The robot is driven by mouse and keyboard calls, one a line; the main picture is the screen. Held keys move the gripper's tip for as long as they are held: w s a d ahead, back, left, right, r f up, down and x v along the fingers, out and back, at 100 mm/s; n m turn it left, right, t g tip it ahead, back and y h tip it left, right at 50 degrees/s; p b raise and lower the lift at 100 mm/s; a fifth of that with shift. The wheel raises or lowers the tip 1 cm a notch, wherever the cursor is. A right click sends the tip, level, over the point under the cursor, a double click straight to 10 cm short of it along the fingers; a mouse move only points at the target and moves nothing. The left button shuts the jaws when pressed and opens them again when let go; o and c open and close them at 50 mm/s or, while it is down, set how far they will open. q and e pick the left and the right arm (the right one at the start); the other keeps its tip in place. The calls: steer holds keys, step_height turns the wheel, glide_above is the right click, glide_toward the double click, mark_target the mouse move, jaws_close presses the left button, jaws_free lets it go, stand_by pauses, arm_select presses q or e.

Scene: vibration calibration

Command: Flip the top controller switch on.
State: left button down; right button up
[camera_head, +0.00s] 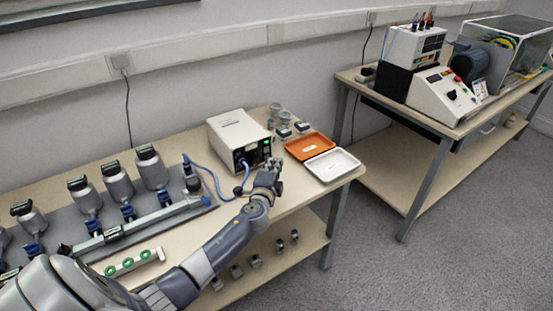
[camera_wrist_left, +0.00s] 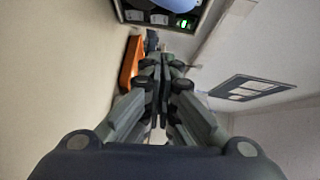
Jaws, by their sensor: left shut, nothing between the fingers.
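The controller (camera_head: 236,135) is a white box with a dark front panel, standing on the left bench. A small green light glows on the panel, and a blue cable runs from the front. In the left wrist view the controller panel (camera_wrist_left: 160,19) is at the top, with the lit green element at its right. The switch itself is too small to make out. My left gripper (camera_head: 271,170) is just in front of the controller's panel, apart from it as far as I can tell. In the wrist view the left gripper (camera_wrist_left: 163,72) is shut and empty. My right gripper is not in view.
An orange tray (camera_head: 311,144) and a white tray (camera_head: 333,164) lie right of the controller. Glass jars (camera_head: 275,111) stand behind. Several grey metal canisters (camera_head: 151,168) line the bench at left. Another bench at right carries a white console (camera_head: 443,95).

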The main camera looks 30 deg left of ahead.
arm_select(q)
steer(key=v, duration=0.5)
steer(key=shift+s+d+f, duration=0.15)
steer(key=shift+d+f, duration=0.05)
steer(key=shift+f, duration=0.05)
steer(key=shift+s+d+f, duration=0.15)
steer(key=shift+s, duration=0.45)
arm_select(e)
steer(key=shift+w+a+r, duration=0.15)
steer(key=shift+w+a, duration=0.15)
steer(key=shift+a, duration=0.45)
arm_select(q)
steer(key=shift+d, duration=0.1)
